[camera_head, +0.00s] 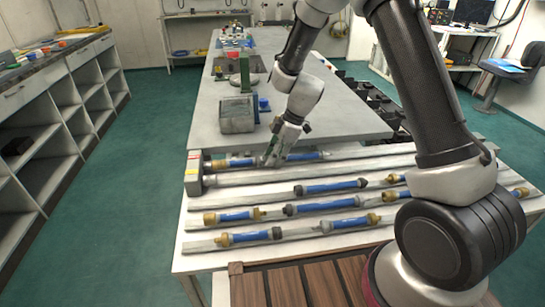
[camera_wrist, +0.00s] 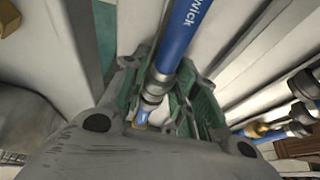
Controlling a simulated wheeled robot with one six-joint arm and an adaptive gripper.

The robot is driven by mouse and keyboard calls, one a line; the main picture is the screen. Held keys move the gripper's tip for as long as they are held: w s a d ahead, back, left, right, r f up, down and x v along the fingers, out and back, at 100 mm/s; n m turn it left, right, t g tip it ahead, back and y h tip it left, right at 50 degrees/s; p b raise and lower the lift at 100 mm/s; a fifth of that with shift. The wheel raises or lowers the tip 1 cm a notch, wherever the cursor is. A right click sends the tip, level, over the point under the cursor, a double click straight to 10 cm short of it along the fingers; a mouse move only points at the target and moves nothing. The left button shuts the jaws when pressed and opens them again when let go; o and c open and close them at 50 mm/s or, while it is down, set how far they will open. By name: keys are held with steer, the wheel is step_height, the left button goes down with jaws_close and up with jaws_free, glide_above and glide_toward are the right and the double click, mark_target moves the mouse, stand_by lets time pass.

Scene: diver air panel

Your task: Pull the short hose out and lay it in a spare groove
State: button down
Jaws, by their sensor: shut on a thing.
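My gripper (camera_head: 272,158) is shut on the blue hose line in the back row, around a metal fitting (camera_wrist: 154,88) in the wrist view. A blue hose piece (camera_head: 304,157) runs right from the gripper; in the wrist view a blue hose with lettering (camera_wrist: 182,30) leads up from the fitting. Another blue piece (camera_head: 241,162) lies left of the gripper, with a brass end (camera_head: 216,164) near a grey end block (camera_head: 194,172). The fingers hide part of the joint, and I cannot tell whether the two pieces are fully joined.
Grooved rails in front hold several blue hoses, including one in the third row (camera_head: 330,187) and one in the front row (camera_head: 250,236). Bare groove (camera_head: 245,193) shows at the left of the third row. A grey box (camera_head: 237,115) stands on the bench behind.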

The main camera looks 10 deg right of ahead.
steer(key=shift+d, duration=1.3)
